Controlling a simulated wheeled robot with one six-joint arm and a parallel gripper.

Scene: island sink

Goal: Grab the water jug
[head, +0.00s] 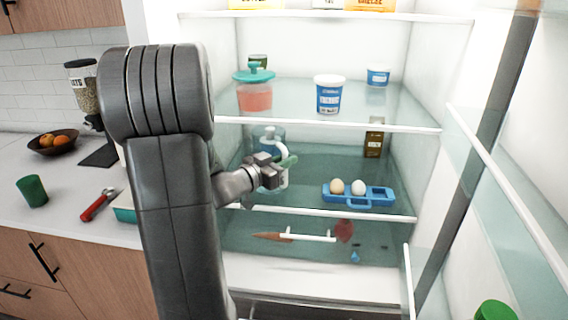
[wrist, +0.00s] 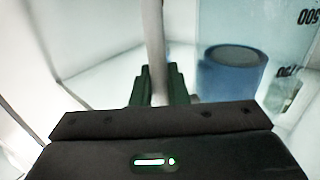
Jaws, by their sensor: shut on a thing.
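The water jug (head: 268,134) is a clear container with a white handle, standing on the fridge's middle shelf at the left. My arm and gripper hide part of it in the head view. In the wrist view its clear wall (wrist: 285,45) with dark markings and a blue round part (wrist: 232,75) are at the right. My gripper (head: 288,161) reaches into the fridge at the jug. In the wrist view my gripper (wrist: 158,88) is shut on the white upright handle (wrist: 155,45), with a dark green finger on each side.
A blue egg tray (head: 358,197) with two eggs sits right of the jug, and a brown-labelled bottle (head: 374,138) stands behind. The glass shelf above (head: 330,122) holds tubs and a pink-filled container (head: 254,95). The open fridge door (head: 505,170) is at the right.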

